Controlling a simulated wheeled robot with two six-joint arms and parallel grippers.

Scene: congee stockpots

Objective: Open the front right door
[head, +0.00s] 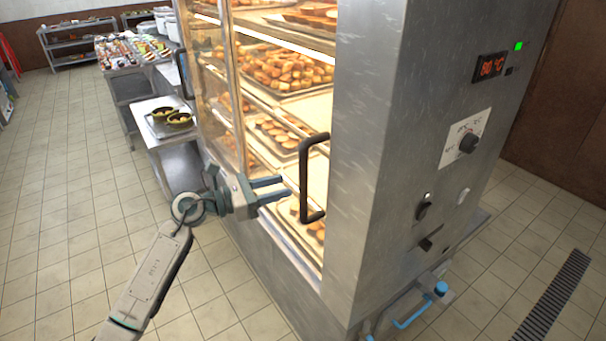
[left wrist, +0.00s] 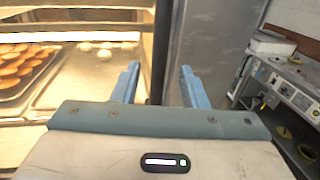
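A lit metal display cabinet (head: 385,150) with glass fronts holds trays of baked food. A black upright bar handle (head: 304,180) is on its front right door, near the cabinet's right metal side. The door looks shut, though its edges are hard to make out. My left gripper (head: 286,188) is open, its two blue fingers pointing at the handle from the left, with the tips just short of it in the picture. In the left wrist view, the open fingers (left wrist: 160,85) stand either side of a dark upright bar, whether handle or door frame I cannot tell. My right gripper is out of view.
Another dark handle (head: 184,75) shows at the cabinet's far left. A low steel table (head: 160,133) with green-yellow pans (head: 178,119) stands beyond. A blue-ended pipe (head: 412,311) sticks out low at the cabinet's right side. The tiled floor at left is clear.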

